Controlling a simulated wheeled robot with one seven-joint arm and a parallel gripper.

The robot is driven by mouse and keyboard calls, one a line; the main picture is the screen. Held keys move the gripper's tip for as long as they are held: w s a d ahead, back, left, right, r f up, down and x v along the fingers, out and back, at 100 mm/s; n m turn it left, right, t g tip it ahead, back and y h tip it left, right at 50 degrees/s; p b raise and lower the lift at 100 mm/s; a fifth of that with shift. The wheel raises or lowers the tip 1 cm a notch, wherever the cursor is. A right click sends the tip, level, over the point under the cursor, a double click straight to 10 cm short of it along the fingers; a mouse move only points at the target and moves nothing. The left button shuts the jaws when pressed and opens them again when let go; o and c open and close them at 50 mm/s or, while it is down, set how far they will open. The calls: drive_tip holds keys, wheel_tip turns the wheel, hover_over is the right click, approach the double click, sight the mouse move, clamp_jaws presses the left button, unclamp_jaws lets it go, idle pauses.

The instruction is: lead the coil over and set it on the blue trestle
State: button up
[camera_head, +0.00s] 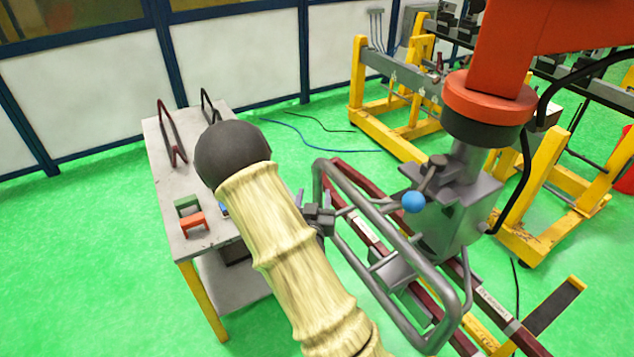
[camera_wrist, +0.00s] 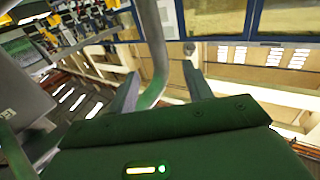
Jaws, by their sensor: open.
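A long dark red coil (camera_head: 477,285) hangs level under a grey lifting device (camera_head: 452,213) on an orange hoist arm (camera_head: 505,45). The device has a grey tubular handle frame (camera_head: 345,255). My gripper (camera_head: 320,212) is at the left side of this frame. In the wrist view its jaws (camera_wrist: 162,75) are apart, and a grey tube (camera_wrist: 152,35) shows between them; I cannot tell if they touch it. No large blue trestle shows. A small blue piece (camera_head: 224,210) is mostly hidden behind my sleeved arm on the table.
A grey table (camera_head: 165,165) with yellow legs stands at left, bearing a red block (camera_head: 193,222), a green block (camera_head: 187,205) and bent dark pieces (camera_head: 170,135). Yellow trestles (camera_head: 400,145) stand at the back and right. Cables (camera_head: 318,140) cross the green floor.

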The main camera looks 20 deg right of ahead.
sight(317, 176)
drive_tip(key=shift+w+d+f+b, duration=0.15)
drive_tip(key=shift+w+d+b, duration=0.1)
drive_tip(key=shift+b, duration=1.5)
drive_tip(key=p+x, duration=0.2)
drive_tip(key=x, duration=0.2)
drive_tip(key=p+x, duration=0.2)
drive_tip(key=x, duration=0.2)
drive_tip(key=shift+w+d+r, duration=0.1)
drive_tip(key=shift+r, duration=0.1)
drive_tip(key=shift+w+d+f, duration=0.1)
drive_tip(key=shift+w+d, duration=0.05)
drive_tip(key=shift+w, duration=0.1)
clamp_jaws()
